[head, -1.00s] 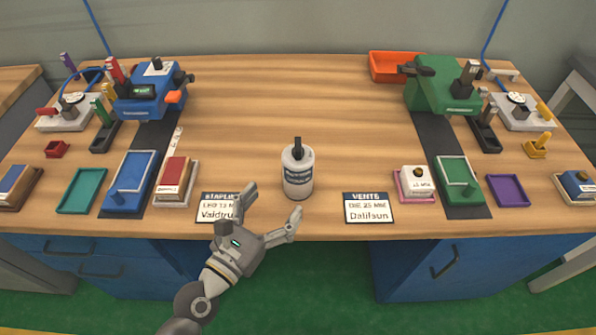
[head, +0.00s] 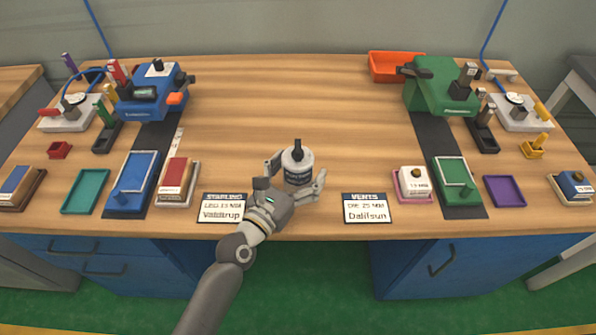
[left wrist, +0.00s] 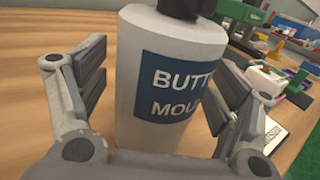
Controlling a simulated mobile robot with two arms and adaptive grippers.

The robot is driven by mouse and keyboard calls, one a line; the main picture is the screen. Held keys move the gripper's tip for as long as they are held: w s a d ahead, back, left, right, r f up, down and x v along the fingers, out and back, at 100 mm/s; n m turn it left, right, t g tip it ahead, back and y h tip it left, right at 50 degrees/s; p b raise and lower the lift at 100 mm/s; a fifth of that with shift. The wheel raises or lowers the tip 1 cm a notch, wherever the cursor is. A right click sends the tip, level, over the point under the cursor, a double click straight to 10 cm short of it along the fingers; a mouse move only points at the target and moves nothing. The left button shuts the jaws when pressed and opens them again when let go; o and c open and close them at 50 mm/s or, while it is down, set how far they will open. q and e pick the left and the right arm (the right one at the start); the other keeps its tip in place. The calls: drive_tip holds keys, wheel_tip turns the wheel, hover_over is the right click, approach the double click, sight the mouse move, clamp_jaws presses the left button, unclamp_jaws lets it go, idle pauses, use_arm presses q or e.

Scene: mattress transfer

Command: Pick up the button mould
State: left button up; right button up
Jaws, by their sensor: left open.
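The button mould (head: 298,164) is a white-grey cylinder with a dark knob on top and a dark blue label. It stands upright near the middle front of the wooden table. In the left wrist view the button mould (left wrist: 160,50) fills the middle, its label partly readable as "BUTT MOU". My left gripper (head: 296,178) is open, with a finger on each side of it. In the left wrist view the gripper (left wrist: 155,90) shows a gap at the left finger; I cannot tell whether the right finger touches. My right gripper is not in view.
Two name cards, Valdtrup (head: 222,208) and Dalilsun (head: 367,208), lie left and right of the mould. A blue machine (head: 150,95) stands at the back left, a green machine (head: 440,92) at the back right. The table's middle behind the mould is clear.

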sight(306, 149)
use_arm(q)
drive_tip(key=c, duration=1.5)
drive_tip(key=shift+r, duration=0.15)
drive_tip(key=shift+c, duration=0.6)
drive_tip(key=shift+r, duration=0.15)
drive_tip(key=shift+r+p, duration=0.8)
drive_tip(key=shift+p, duration=0.25)
wheel_tip(306, 149, up, 2)
drive_tip(key=shift+p, duration=1.1)
drive_tip(key=s+r+p, duration=0.2)
drive_tip(key=p, duration=0.1)
drive_tip(key=s+r+p, duration=0.3)
drive_tip(key=shift+r, duration=0.3)
drive_tip(key=s+r+p, duration=0.3)
drive_tip(key=s, duration=0.6)
drive_tip(key=shift+r, duration=0.2)
